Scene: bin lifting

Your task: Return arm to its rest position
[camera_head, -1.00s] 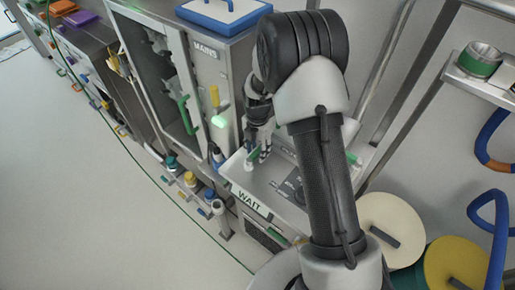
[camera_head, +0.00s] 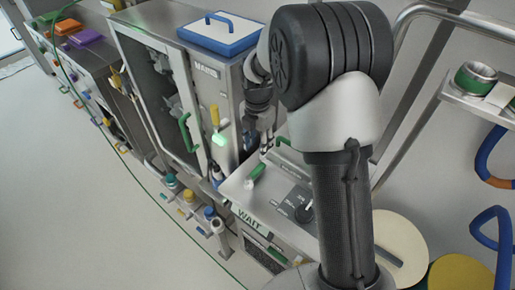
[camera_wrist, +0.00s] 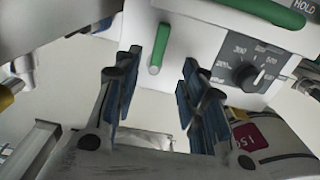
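My arm (camera_head: 340,200) rises through the right half of the head view, its black joint at the top. My gripper (camera_head: 266,148) is partly hidden behind it, near the grey-white control box marked WAIT (camera_head: 240,207). In the wrist view my gripper (camera_wrist: 160,78) is open, with its blue-padded fingers apart and nothing held. A green lever (camera_wrist: 160,48) on the box front shows between and beyond the fingers. It also shows in the head view (camera_head: 257,172). A black dial (camera_wrist: 246,76) is to its right.
A steel cabinet marked MAINS (camera_head: 207,80) stands left of my gripper, with a blue-rimmed white lid (camera_head: 220,38) on top. A metal rail and shelf with a green-banded cup (camera_head: 476,78) are at the right. Round discs (camera_head: 395,240) are low right.

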